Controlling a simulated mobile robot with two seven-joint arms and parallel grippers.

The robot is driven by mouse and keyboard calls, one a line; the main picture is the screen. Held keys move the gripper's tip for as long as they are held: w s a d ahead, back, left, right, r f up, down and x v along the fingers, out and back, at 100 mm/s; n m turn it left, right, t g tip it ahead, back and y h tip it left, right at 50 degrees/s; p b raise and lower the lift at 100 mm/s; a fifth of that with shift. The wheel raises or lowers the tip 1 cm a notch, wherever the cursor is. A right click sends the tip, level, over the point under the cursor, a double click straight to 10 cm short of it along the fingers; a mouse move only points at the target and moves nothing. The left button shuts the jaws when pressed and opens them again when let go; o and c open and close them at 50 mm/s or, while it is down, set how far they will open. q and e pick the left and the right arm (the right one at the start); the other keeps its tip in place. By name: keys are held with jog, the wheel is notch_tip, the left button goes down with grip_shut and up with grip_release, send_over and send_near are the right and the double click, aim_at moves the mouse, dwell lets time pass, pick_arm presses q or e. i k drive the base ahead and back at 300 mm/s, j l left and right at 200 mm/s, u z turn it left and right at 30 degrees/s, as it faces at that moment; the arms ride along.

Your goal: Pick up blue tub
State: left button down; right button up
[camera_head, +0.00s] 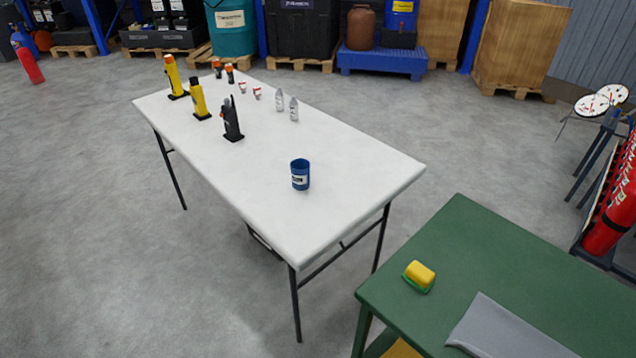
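The blue tub (300,175) is a small, open-topped cup with a pale label. It stands upright on the white folding table (350,188), toward its near right end. Nothing touches it and its visible side is unobstructed. Neither of my grippers shows in the head view.
Yellow torches, a black device (232,120) and several small bottles stand farther back on the white table. A green bench (540,245) at the lower right holds a yellow-green sponge (419,275) and a grey cloth (505,330). Grey floor lies open at the left.

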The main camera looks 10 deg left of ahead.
aim_at(300, 168)
jog(key=i+j+z, duration=0.1)
jog(key=j, duration=0.45)
jog(key=i+j+z, duration=0.15)
jog(key=j, duration=0.4)
jog(key=j+z, duration=0.1)
jog(key=j, duration=0.5)
